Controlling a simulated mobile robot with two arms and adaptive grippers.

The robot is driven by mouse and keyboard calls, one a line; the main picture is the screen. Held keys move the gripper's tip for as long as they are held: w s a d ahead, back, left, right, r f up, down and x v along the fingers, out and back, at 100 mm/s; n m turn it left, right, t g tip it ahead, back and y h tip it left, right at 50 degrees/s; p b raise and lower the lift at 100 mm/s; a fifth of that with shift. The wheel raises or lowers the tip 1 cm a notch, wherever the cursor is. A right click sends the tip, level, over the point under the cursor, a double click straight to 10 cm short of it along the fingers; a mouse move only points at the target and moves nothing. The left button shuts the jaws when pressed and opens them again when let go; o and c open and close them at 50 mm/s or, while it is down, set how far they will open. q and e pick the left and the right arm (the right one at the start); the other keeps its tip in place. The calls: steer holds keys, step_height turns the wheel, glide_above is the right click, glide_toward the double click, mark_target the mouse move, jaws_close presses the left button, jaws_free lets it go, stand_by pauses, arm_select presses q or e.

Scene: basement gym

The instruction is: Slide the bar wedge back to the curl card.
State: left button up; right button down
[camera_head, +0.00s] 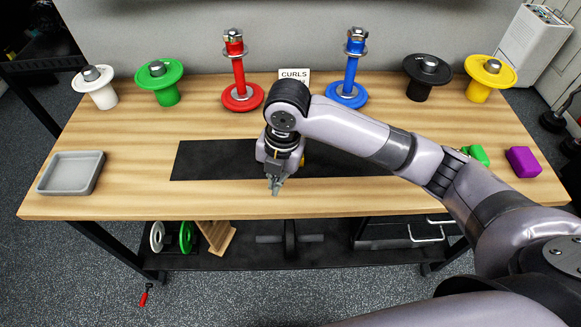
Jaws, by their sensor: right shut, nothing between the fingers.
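The curl card (294,74), a small white card reading "CURLS", stands at the back middle of the wooden table, partly hidden by my arm. My right gripper (275,186) is shut and empty, pointing down near the front edge of the black mat (215,160), well in front of the card. A small yellow piece (304,160) shows just right of and behind the gripper; most of it is hidden, and I cannot tell if it is the bar wedge. My left gripper is not in view.
Red (238,75) and blue (350,75) posts flank the card. White, green, black and yellow flanged pieces stand along the back. A grey tray (72,190) is at left. A green object (478,153) and a purple block (524,162) lie at right. The mat's left part is clear.

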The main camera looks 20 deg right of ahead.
mark_target(291, 176)
steer(key=w+d+r+n+h, duration=0.1)
steer(key=w+d+r+n, duration=0.1)
steer(key=d+r+n, duration=0.15)
steer(key=shift+m, duration=0.25)
steer(key=f, duration=0.3)
steer(key=f+p, duration=0.1)
steer(key=f, duration=0.1)
steer(key=f+p, duration=0.1)
steer(key=f, duration=0.2)
steer(key=shift+w+d+f, duration=0.2)
steer(key=shift+d+f, duration=0.15)
steer(key=w, duration=0.2)
steer(key=d+p, duration=0.1)
steer(key=shift+w+f, duration=0.35)
steer(key=shift+w, duration=0.05)
steer(key=shift+w+d+f, duration=0.1)
steer(key=shift+w+d, duration=0.05)
steer(key=shift+w, duration=0.4)
